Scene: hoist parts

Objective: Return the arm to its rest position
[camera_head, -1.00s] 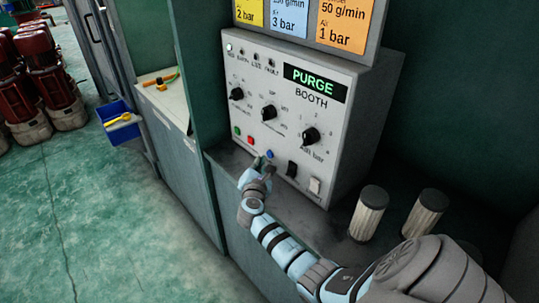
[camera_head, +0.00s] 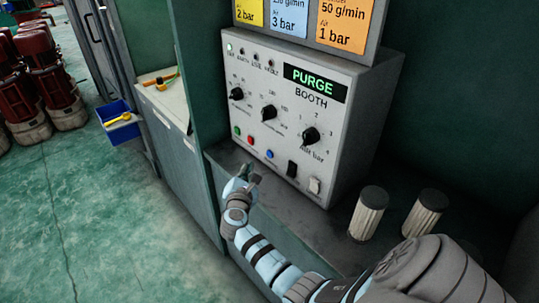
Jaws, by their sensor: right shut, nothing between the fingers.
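My right arm (camera_head: 265,262) reaches in from the lower right. Its gripper (camera_head: 250,172) is shut and empty, just in front of the lower left part of the control box and apart from its buttons. The grey control box (camera_head: 345,135) stands on the dark shelf, with a lit display (camera_head: 314,83) reading PURGE and BOOTH printed below it. Its face carries several knobs, a green button, a red button (camera_head: 251,140), a blue button (camera_head: 269,154), a black switch (camera_head: 292,169) and a white switch (camera_head: 314,185). My left gripper is not in view.
Two ribbed cylinders with dark caps (camera_head: 369,213) (camera_head: 425,212) stand on the shelf right of my forearm. A green panel edge (camera_head: 200,150) rises at left. Red machines (camera_head: 40,75) stand far left. The green floor is open.

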